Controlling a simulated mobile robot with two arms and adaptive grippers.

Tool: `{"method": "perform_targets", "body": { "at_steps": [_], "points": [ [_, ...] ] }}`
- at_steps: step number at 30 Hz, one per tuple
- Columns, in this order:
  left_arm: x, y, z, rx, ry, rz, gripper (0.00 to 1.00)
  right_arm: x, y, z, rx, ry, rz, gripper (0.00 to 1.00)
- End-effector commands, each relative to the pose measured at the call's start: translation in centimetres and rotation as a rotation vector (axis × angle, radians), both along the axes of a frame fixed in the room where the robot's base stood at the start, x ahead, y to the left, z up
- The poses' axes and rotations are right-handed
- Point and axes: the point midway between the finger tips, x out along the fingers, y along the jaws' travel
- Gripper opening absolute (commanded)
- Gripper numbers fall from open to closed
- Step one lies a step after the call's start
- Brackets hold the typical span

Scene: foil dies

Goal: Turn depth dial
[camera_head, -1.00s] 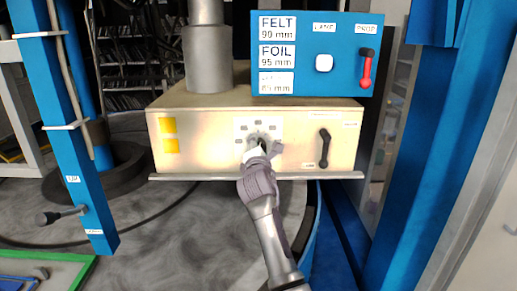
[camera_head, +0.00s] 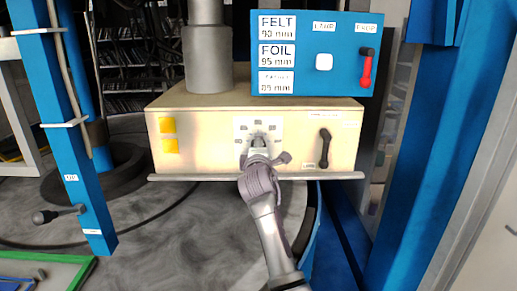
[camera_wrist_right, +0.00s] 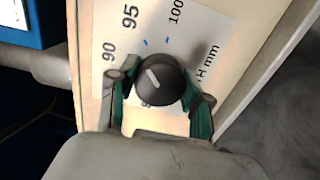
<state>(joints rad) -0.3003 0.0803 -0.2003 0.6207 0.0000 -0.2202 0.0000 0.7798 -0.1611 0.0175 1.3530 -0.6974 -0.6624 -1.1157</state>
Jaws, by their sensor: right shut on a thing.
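The depth dial (camera_wrist_right: 160,82) is a round black knob with a white pointer line on a pale plate with printed numbers. In the right wrist view its pointer is aimed to the upper left, roughly between the 90 and 95 marks. My right gripper (camera_wrist_right: 161,98) has one green-padded finger on each side of the dial and is shut on it. In the head view my right gripper (camera_head: 258,144) reaches up to the dial plate (camera_head: 243,124) on the cream machine front (camera_head: 212,150) and hides most of the dial. My left gripper is not in view.
A blue panel (camera_head: 350,50) above carries FELT 90 mm and FOIL 95 mm labels, a white button (camera_head: 323,62) and a red-handled lever (camera_head: 366,70). A black handle (camera_head: 324,148) sits right of the dial. A blue post (camera_head: 75,150) stands at left.

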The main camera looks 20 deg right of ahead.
Motion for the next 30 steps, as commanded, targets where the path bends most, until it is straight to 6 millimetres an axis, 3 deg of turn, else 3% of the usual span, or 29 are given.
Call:
{"method": "perform_targets", "body": {
  "at_steps": [9, 10, 15, 25, 30],
  "points": [
    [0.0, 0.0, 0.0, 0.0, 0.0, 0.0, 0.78, 0.0, 0.0, -0.3, 0.003, 0.005, 0.0, 0.14],
    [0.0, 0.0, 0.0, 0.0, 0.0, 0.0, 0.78, 0.0, 0.0, -0.3, 0.003, 0.005, 0.0, 0.51],
    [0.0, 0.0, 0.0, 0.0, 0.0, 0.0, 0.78, 0.0, 0.0, -0.2, 0.002, 0.004, 0.0, 0.74],
    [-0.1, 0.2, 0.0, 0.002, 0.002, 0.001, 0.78, -0.2, 0.1, -0.1, 0.001, 0.001, 0.0, 0.74],
    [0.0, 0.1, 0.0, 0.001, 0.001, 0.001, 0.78, -2.1, 0.7, -0.1, 0.002, -0.001, 0.0, 0.74]
  ]
}}
